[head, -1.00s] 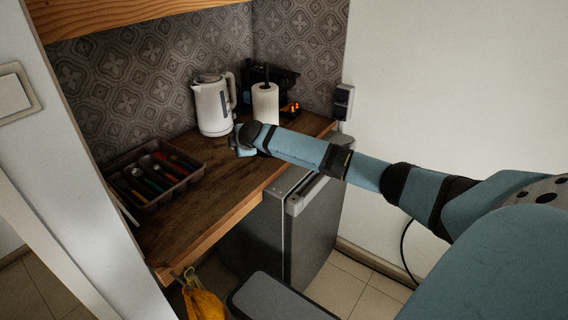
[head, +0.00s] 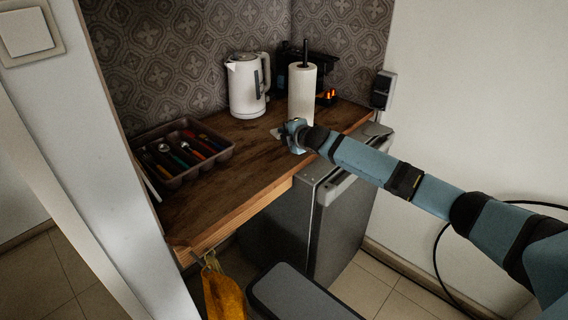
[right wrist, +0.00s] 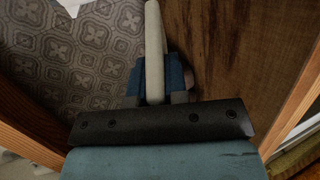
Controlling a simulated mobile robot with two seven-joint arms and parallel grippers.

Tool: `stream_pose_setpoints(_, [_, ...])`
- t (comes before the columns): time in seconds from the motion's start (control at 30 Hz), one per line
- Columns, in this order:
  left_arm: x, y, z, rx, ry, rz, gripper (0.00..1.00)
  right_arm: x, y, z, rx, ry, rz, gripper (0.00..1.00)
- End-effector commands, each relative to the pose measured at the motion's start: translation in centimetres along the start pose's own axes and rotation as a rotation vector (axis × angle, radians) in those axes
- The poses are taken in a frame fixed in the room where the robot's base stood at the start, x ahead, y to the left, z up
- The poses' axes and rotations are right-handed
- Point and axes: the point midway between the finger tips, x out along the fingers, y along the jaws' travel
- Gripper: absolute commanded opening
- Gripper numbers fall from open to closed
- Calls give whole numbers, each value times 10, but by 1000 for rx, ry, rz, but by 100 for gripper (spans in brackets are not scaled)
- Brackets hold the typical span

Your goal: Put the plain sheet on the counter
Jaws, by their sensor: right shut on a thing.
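The plain sheet seems to be the thin off-white piece (right wrist: 155,45) in the right wrist view, seen edge-on between my blue fingers. My right gripper (right wrist: 155,80) is shut on it. In the head view my right gripper (head: 288,134) is over the wooden counter (head: 230,175), in front of the paper towel roll (head: 302,92). A small pale patch (head: 277,133) shows at its tip. I cannot tell whether the sheet touches the counter. My left gripper is out of view.
A white kettle (head: 246,88) stands at the back of the counter, with a dark appliance (head: 322,72) behind the roll. A cutlery tray (head: 225,155) is at the left. A grey fridge (head: 335,215) is below, and a yellow cloth (head: 224,296) hangs at the front edge. The counter's middle is clear.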

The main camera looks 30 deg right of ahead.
Motion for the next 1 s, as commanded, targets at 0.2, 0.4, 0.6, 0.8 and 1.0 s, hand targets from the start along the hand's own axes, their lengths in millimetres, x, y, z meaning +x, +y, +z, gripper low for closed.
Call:
stream_pose_setpoints(0.2, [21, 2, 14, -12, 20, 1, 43, 14, -38, 0, 1, 0, 0, 0])
stream_pose_setpoints(0.4, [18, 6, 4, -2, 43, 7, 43, 20, -53, 0, 0, -1, 1, 0])
stream_pose_setpoints(0.6, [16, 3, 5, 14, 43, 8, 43, 22, -59, 0, 0, -1, 0, 0])
stream_pose_setpoints(0.8, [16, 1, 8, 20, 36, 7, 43, 22, -59, 0, 0, -1, 0, 18])
stream_pose_setpoints(1.0, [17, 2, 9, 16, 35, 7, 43, 22, -59, 0, 0, -1, 0, 31])
